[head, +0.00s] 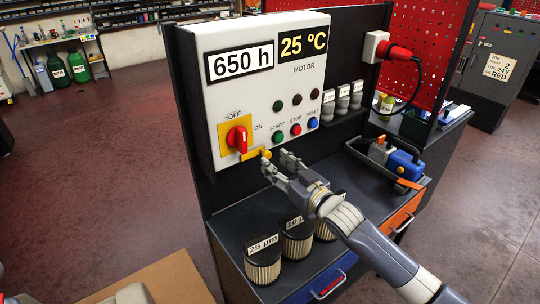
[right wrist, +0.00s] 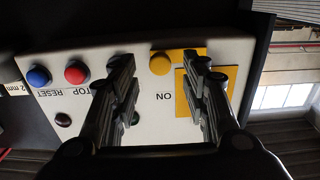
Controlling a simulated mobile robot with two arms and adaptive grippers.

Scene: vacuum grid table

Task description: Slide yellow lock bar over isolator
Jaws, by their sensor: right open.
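My right gripper (head: 275,160) is open close to the panel at the bar's knob end. In the right wrist view its fingers (right wrist: 162,76) stand either side of the knob, with no clear contact. One finger hides part of the yellow plate (right wrist: 230,73). My left gripper is not in view.
START, STOP and RESET buttons (head: 296,129) sit right of the lock bar. Several filter cartridges (head: 263,258) stand on the shelf below my right arm. A tray with a blue tool (head: 403,164) is at the right. A red plug (head: 392,51) sits above.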

